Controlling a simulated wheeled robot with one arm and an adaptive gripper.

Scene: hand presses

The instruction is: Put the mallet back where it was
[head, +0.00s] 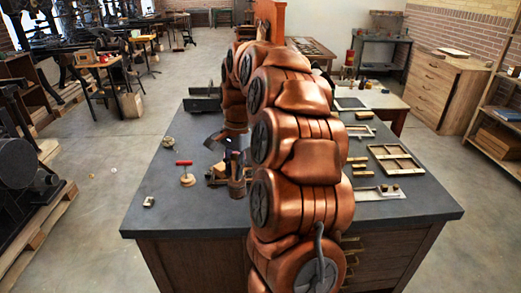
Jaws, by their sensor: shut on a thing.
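My gripper (233,155) is over the stone-topped table, left of my copper arm, pointing down and seen small. It is shut on a brown wooden piece, which looks like the mallet (237,187), with its thick end lowest. I cannot tell whether this end touches the tabletop. Other small brown parts (216,173) sit just left of it, and I cannot make out what they are. My arm hides the middle of the table.
A small metal block (149,202) lies at the front left. A wooden frame (396,159) and a pale tray (380,193) lie at right. The front left is mostly clear.

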